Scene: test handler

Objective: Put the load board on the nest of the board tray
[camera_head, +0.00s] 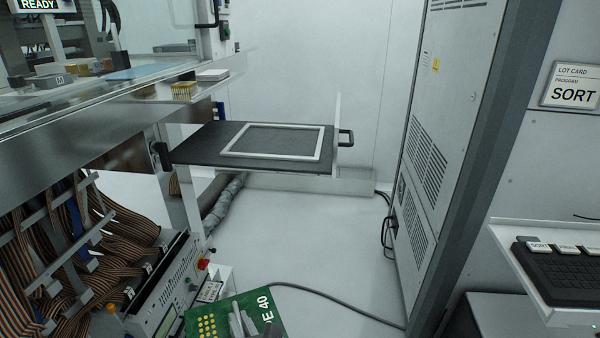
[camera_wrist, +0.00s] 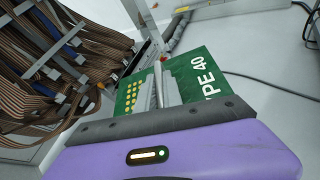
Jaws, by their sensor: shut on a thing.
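The load board (camera_head: 212,318) is green with gold round pads and white lettering that ends in "40". It shows at the bottom of the head view, in the air before the tester rack, and fills the middle of the wrist view (camera_wrist: 192,72). My gripper (camera_head: 241,322) is shut on the board; its grey fingers (camera_wrist: 157,92) lie over the board between the pads and the lettering. The board tray (camera_head: 205,150) is a dark, pulled-out shelf farther back, apart from the board. Its nest is the light rectangular frame (camera_head: 232,153) on top, which is empty.
A grey cabinet (camera_head: 450,150) stands right of the tray. Ribbon cables (camera_head: 50,250) and an instrument box (camera_head: 160,290) are at left. A black cable (camera_head: 330,300) crosses the floor. A keyboard shelf (camera_head: 560,265) juts out at right. Room above the nest looks clear.

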